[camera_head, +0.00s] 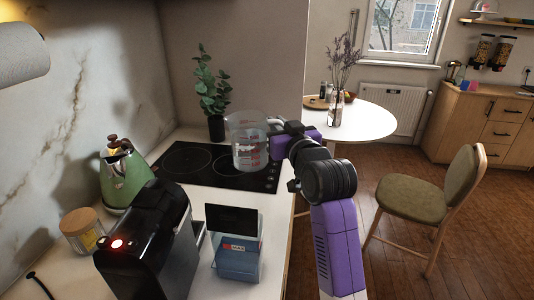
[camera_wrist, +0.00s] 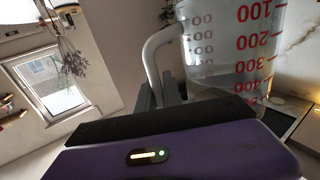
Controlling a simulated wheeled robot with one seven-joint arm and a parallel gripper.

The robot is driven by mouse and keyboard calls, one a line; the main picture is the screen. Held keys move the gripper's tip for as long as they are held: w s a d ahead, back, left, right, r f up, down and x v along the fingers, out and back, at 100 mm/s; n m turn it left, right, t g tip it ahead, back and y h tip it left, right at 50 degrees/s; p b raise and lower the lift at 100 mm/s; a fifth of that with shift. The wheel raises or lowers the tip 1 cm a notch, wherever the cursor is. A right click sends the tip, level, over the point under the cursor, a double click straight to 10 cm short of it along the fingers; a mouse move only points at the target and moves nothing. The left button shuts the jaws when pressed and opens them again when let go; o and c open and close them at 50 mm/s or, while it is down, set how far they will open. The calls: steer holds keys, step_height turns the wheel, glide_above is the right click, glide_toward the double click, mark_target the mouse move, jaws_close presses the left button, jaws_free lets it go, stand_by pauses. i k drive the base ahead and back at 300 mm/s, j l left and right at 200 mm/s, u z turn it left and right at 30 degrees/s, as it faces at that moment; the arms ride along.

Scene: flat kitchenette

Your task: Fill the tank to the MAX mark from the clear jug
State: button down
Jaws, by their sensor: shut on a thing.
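The clear jug (camera_head: 248,128) has red markings and holds some water in its lower part. It looks upright over the black hob; I cannot tell whether it touches it. My gripper (camera_head: 277,134) is shut on its handle, at the jug's right side. In the wrist view the pale curved handle (camera_wrist: 154,55) meets the jug wall (camera_wrist: 232,48), with red numbers from 100 to 400. The tank (camera_head: 236,262) is a bluish see-through box with a red and white MAX label, on the counter in front. A dark panel stands at its back. Its exact water level is unclear.
A black coffee machine (camera_head: 150,245) with a red light stands left of the tank. A green kettle (camera_head: 124,178) and a lidded jar (camera_head: 82,232) are farther left. A potted plant (camera_head: 214,95) stands behind the hob (camera_head: 190,163). Counter between hob and tank looks clear.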

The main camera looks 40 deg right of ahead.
mark_target(239, 258)
steer(key=k+l, duration=0.1)
steer(key=l, duration=0.5)
steer(key=l+u, duration=0.1)
steer(key=l, duration=0.5)
steer(key=k+l, duration=0.15)
steer(key=l, duration=0.45)
